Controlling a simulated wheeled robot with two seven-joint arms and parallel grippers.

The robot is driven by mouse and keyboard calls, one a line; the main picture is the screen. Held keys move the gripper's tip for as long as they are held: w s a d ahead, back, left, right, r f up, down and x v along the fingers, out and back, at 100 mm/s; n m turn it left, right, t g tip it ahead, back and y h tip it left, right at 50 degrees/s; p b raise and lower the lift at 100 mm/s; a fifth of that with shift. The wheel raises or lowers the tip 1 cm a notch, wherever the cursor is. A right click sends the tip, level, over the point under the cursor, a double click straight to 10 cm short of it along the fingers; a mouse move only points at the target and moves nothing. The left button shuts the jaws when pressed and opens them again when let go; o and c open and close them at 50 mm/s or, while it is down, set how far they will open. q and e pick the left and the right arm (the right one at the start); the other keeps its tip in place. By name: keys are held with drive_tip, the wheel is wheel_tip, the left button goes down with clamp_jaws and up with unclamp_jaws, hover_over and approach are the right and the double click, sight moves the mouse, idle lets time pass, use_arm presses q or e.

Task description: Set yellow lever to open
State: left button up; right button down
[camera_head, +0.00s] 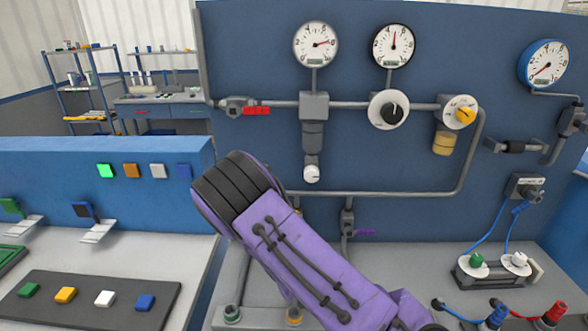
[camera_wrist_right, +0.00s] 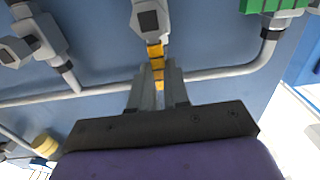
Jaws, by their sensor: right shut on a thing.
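The yellow lever (camera_wrist_right: 156,58) shows in the right wrist view. It extends straight down the picture from a grey valve body (camera_wrist_right: 149,20), in line with it. My right gripper (camera_wrist_right: 158,74) is shut on the lever, with one finger on each side of it. In the head view my purple right arm crosses the middle of the picture and hides the gripper and most or all of the lever. My left gripper is in neither view.
Coloured buttons sit on a dark board (camera_head: 95,306) at the left. Blue and red plugs lie at the lower right.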

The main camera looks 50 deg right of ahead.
drive_tip(key=c, duration=1.1)
unclamp_jaws()
drive_tip(key=shift+f, duration=0.1)
drive_tip(key=b+v, duration=0.2)
drive_tip(key=v, duration=0.8)
drive_tip(key=shift+a+b, duration=0.2)
drive_tip(key=shift+b, duration=0.1)
drive_tip(key=shift+s, duration=0.15)
